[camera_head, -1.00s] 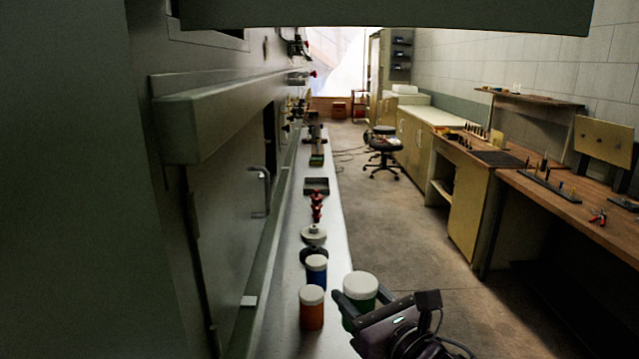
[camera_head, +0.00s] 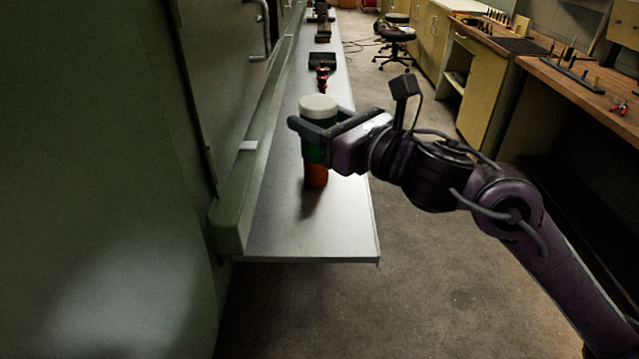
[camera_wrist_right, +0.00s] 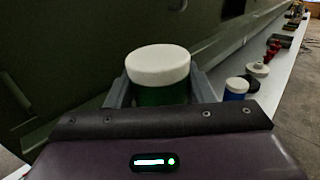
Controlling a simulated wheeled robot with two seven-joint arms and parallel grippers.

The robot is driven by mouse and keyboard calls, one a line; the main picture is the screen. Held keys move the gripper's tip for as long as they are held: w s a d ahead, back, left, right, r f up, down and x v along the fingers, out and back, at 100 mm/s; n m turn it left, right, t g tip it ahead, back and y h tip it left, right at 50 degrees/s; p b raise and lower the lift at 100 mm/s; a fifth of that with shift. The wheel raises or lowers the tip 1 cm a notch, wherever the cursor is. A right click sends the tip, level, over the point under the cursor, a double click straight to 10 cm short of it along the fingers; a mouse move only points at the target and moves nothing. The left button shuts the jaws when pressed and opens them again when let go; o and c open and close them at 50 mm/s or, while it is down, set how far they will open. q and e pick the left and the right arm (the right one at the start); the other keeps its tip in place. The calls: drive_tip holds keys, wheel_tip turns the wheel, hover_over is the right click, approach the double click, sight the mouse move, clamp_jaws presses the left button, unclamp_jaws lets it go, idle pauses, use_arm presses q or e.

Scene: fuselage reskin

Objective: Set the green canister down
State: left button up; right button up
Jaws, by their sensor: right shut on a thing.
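The green canister (camera_head: 317,124) has a white lid and is upright in my right gripper (camera_head: 318,132). The gripper is shut on it, with a finger on each side. In the head view it overlaps an orange canister (camera_head: 316,177) on the long grey shelf (camera_head: 310,237), and most of the orange one is hidden behind it. I cannot tell the exact height of the green canister above the shelf. In the right wrist view the green canister (camera_wrist_right: 158,77) fills the middle between the fingers. My left gripper is not in view.
A blue canister (camera_wrist_right: 236,89) with a white lid stands on the shelf in the right wrist view. Red parts (camera_head: 322,79) and a dark tray (camera_head: 323,61) lie farther along. The shelf's near end is clear. A green-grey wall panel (camera_head: 80,180) borders its left side.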

wheel_tip(320, 180, down, 16)
drive_tip(key=shift+r, duration=0.1)
idle(0.4)
drive_tip(key=shift+f, duration=0.25)
drive_tip(key=o, duration=1.1)
drive_tip(key=shift+c, duration=0.2)
drive_tip(key=shift+r, duration=0.1)
